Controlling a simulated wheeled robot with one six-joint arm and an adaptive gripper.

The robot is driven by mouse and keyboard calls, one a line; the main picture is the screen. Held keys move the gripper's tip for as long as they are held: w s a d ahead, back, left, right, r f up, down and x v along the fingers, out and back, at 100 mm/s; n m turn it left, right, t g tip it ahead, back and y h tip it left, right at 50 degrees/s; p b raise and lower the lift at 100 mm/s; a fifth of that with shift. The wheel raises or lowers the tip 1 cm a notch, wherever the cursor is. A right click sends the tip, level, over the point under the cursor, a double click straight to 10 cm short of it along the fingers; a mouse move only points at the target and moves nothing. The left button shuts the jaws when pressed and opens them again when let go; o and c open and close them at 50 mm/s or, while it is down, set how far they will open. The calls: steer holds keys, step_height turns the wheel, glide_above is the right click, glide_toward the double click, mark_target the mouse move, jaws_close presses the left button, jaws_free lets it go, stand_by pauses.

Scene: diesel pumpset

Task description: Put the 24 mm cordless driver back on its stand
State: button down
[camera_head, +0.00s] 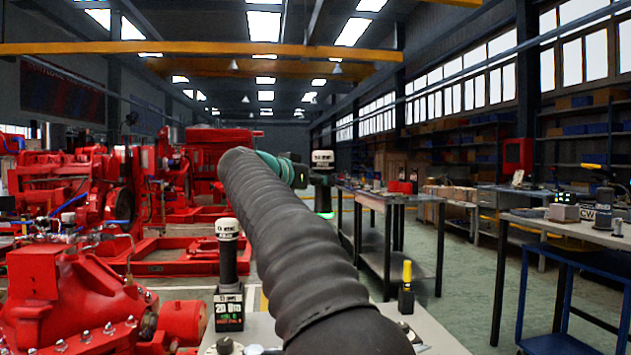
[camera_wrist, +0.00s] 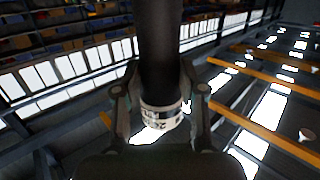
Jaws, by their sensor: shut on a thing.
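My gripper (camera_head: 305,173) is at the far end of my outstretched arm, raised in the air. It is shut on a dark driver with a white labelled cap (camera_head: 322,158), which looks roughly upright. In the wrist view the driver's dark shaft and white label band (camera_wrist: 162,116) lie between my two fingers (camera_wrist: 160,100). The label is too small to read. A second white-capped driver (camera_head: 228,250) stands upright in a black block (camera_head: 229,308) marked with what looks like 20, on the near bench. I cannot make out an empty stand; my arm hides part of this bench.
A yellow-topped tool (camera_head: 407,273) stands on the near grey bench (camera_head: 432,336), right of my arm. Red pump machinery (camera_head: 70,300) crowds the left. A dark table (camera_head: 385,198) and a blue cart (camera_head: 565,255) stand right. Green floor (camera_head: 455,290) lies open between.

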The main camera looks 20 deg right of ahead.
steer(key=shift+r, duration=0.1)
step_height(320, 180, down, 13)
steer(key=b, duration=0.3)
steer(key=shift+s+a, duration=0.2)
steer(key=shift+a, duration=0.05)
stand_by(0.9)
steer(key=shift+p, duration=1.25)
stand_by(0.8)
steer(key=shift+f+b, duration=0.3)
steer(key=shift+f, duration=0.75)
stand_by(0.8)
steer(key=c, duration=0.6)
jaws_free()
